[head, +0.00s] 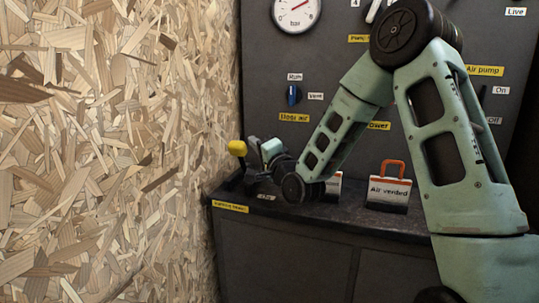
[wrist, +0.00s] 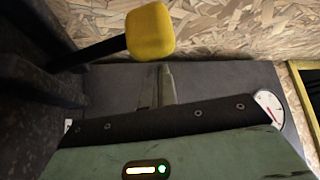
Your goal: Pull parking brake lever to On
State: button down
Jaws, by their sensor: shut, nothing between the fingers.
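The parking brake lever has a yellow knob (head: 238,148) and stands at the left end of the dark ledge, close to the chipboard wall. In the wrist view the yellow knob (wrist: 150,31) sits on a black shaft (wrist: 88,54) at the upper left. My gripper (head: 254,150) is right beside the lever, on its right side in the head view. In the wrist view my gripper's fingers (wrist: 166,84) are closed together and empty, just below the knob; I cannot tell whether they touch the lever.
Chipboard (head: 100,150) fills the left side, close to the lever. A yellow label (head: 231,208) is on the ledge's front edge. An "Air vented" tag with an orange handle (head: 389,192) stands on the ledge. The panel behind carries a gauge (head: 296,12) and a blue knob (head: 293,95).

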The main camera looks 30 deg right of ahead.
jog(key=shift+s+a+f+n+t+b, duration=0.4)
jog(key=shift+s+a+n+b, duration=0.2)
jog(key=shift+n+b, duration=0.45)
jog(key=shift+a+y, duration=0.2)
jog(key=shift+y, duration=0.2)
